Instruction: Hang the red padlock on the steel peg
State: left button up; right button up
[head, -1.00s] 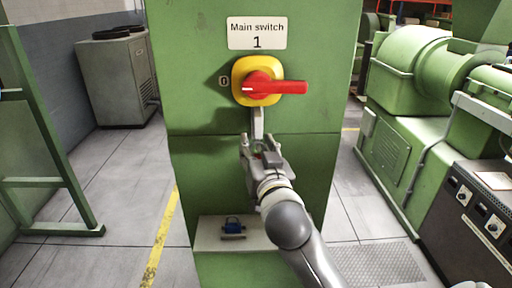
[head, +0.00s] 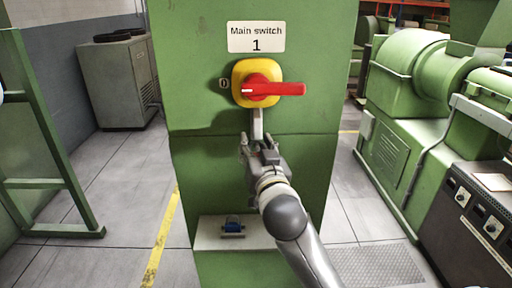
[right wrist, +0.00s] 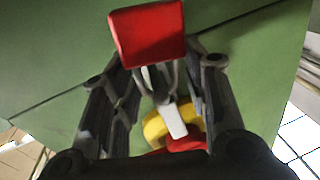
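The red padlock (right wrist: 147,35) is near the top of the right wrist view. Its grey shackle (right wrist: 160,80) appears to loop around the light steel peg (right wrist: 174,119). The peg (head: 257,124) also shows in the head view, below the red switch handle. My right gripper (right wrist: 158,72) has its fingers spread on either side of the padlock, with visible gaps. In the head view my right gripper (head: 258,148) is just below the peg and hides the padlock. My left gripper is not in view.
The yellow and red main switch (head: 258,83) sits above the peg on the green cabinet (head: 200,165). A blue padlock (head: 232,224) rests on the low ledge (head: 208,241). Green machinery (head: 410,130) stands at the right, a green frame (head: 45,130) at the left.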

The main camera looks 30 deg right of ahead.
jog(key=o, duration=0.5)
notch_tip(320, 180, up, 10)
jog(key=shift+f, duration=0.1)
dwell(0.4)
